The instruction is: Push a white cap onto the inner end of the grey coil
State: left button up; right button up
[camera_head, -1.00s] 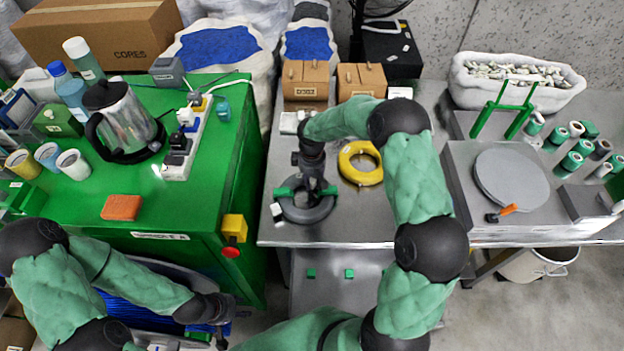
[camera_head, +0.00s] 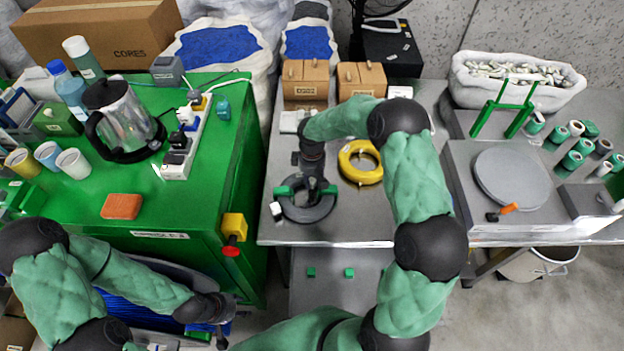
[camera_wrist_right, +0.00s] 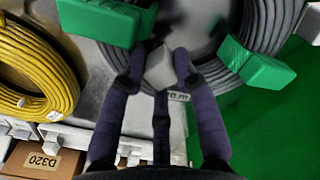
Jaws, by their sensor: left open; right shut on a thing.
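The grey coil (camera_head: 310,213) lies on the steel table, with green clips (camera_wrist_right: 258,68) across its windings; it also shows in the right wrist view (camera_wrist_right: 205,83). A white cap (camera_head: 276,209) sits at the coil's left outer edge. My right gripper (camera_head: 312,186) is over the coil's middle. In the right wrist view its dark fingers are shut on a small pale cap (camera_wrist_right: 160,66), at the coil's inner edge. I cannot tell whether this cap touches the inner end, which is hidden. My left gripper (camera_head: 220,322) is open and empty, low over the bin beside the green bench.
A yellow coil (camera_head: 346,165) lies right of the grey coil. Brown boxes (camera_head: 305,82) and white blocks (camera_head: 292,122) stand behind. The green bench (camera_head: 205,190) is left, with a kettle and power strip. The table's front edge is clear.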

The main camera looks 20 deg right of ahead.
jog(key=shift+r, duration=0.1)
jog(key=shift+r+p, duration=0.35)
jog(key=shift+p, duration=0.05)
jog(key=shift+r, duration=0.1)
jog(key=shift+f, duration=0.45)
dwell(1.2)
jog(key=shift+s+f, duration=0.15)
jog(key=shift+f, duration=0.25)
dwell(2.8)
jog(key=o, duration=0.4)
jog(key=shift+o, duration=0.2)
jog(key=o, duration=0.6)
jog(key=shift+s+f, duration=0.1)
